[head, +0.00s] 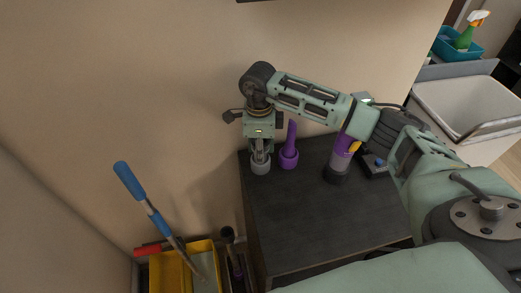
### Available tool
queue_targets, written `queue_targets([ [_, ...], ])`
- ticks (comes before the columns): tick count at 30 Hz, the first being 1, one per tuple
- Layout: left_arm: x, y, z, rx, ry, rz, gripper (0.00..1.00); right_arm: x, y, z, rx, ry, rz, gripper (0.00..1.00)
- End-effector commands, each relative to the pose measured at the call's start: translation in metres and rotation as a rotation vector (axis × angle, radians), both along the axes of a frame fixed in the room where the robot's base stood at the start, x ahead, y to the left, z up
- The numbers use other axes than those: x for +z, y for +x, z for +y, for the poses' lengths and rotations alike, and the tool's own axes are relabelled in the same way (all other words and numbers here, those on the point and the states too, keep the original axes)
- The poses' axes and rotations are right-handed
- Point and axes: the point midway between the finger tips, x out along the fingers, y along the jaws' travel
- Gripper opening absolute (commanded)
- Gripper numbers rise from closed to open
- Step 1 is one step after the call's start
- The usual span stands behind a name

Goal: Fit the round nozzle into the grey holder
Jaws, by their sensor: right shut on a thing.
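My right gripper (260,153) points down at the back left of the dark cabinet top. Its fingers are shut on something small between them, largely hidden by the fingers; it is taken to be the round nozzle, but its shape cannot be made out. The grey holder (260,168) is a small round cup on the cabinet top, directly under the fingertips. I cannot tell whether the held thing is inside the holder or just above it. My left gripper is not in view.
A purple holder (289,161) with an upright purple nozzle (291,132) stands close right of the gripper. A purple and grey device (340,160) stands farther right. The front of the cabinet top (300,225) is clear. A yellow bucket (170,272) and blue-handled tool (130,181) are lower left.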

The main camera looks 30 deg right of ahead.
Motion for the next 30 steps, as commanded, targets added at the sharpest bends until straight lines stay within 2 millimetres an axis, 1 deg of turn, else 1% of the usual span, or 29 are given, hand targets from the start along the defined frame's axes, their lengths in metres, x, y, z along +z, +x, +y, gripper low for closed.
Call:
queue_targets([
  [14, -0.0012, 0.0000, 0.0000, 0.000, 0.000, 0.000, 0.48, -0.0008, 0.0002, 0.0000, 0.000, 0.001, -0.001, 0.00],
  [30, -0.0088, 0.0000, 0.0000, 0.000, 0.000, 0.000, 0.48, -0.0068, 0.0001, 0.0000, 0.000, 0.001, -0.001, 0.00],
])
